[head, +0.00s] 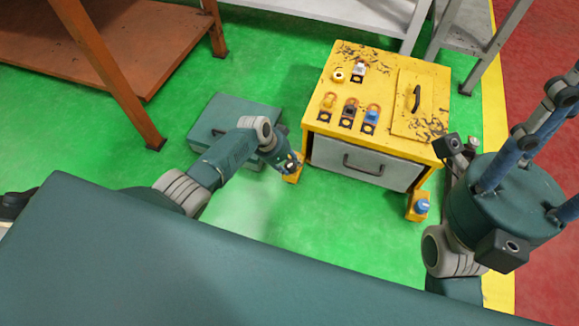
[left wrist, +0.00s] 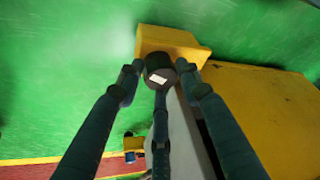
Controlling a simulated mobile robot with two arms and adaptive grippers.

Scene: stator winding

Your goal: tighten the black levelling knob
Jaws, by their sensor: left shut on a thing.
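My left gripper (head: 291,164) reaches down to the front left foot of the yellow cabinet (head: 323,146). In the left wrist view its fingers are closed around a dark round knob (left wrist: 160,71) with a small white mark on top. The knob sits at the yellow foot block (left wrist: 172,40), which also shows in the head view (head: 293,175). In the head view my gripper hides the knob. My right gripper (head: 535,145) is raised at the right side; its fingers point up and right, and their tips are cut off by the picture edge.
A teal case (head: 222,112) lies on the green floor behind my left arm. The cabinet top holds several small coloured parts and a handled panel (head: 413,105). A blue knob (head: 422,206) sits on the front right foot. A brown table (head: 150,45) stands at the left.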

